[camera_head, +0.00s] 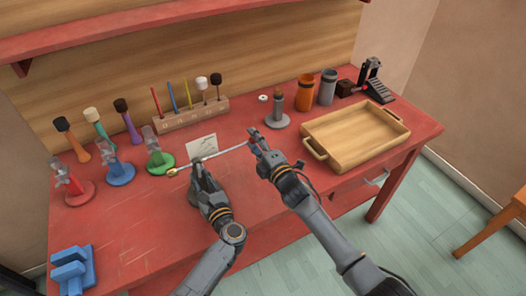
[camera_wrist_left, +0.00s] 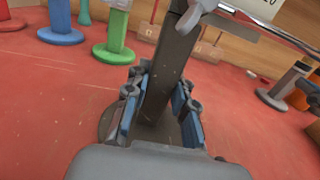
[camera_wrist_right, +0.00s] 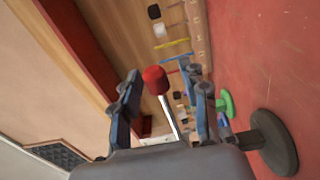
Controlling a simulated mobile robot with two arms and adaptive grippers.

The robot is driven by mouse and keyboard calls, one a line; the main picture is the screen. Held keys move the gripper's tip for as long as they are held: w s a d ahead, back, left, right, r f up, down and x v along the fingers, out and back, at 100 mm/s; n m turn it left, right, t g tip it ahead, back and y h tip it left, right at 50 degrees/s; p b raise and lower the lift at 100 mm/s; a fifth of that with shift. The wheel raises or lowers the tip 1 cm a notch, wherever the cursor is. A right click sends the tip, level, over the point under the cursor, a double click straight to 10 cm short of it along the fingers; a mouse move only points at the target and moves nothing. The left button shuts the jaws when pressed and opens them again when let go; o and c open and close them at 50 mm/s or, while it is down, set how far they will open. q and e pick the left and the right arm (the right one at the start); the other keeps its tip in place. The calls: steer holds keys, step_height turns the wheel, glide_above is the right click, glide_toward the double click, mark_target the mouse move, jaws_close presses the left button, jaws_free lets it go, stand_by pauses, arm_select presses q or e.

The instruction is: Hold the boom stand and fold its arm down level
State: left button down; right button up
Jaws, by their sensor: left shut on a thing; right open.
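The boom stand has a dark flat post (camera_wrist_left: 172,70) on a round dark base, which shows partly behind my fingers in the left wrist view. My left gripper (camera_head: 200,172) is shut around this post, low down. The stand's thin silver arm (camera_head: 228,151) crosses above my left gripper, from a gold end (camera_head: 172,172) at left to my right gripper (camera_head: 253,136). I cannot tell whether it is exactly level.
A wooden tray (camera_head: 345,152) lies right of my right gripper. A grey stand (camera_head: 277,121), an orange cup (camera_head: 305,93) and a grey cup (camera_head: 327,88) stand behind it. Red, blue and green stands (camera_head: 158,162) and a mallet rack (camera_head: 190,116) fill the back left.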

steer(key=v, duration=1.1)
steer(key=shift+s, duration=0.2)
steer(key=shift+d, duration=0.15)
arm_select(q)
steer(key=c, duration=1)
jaws_free()
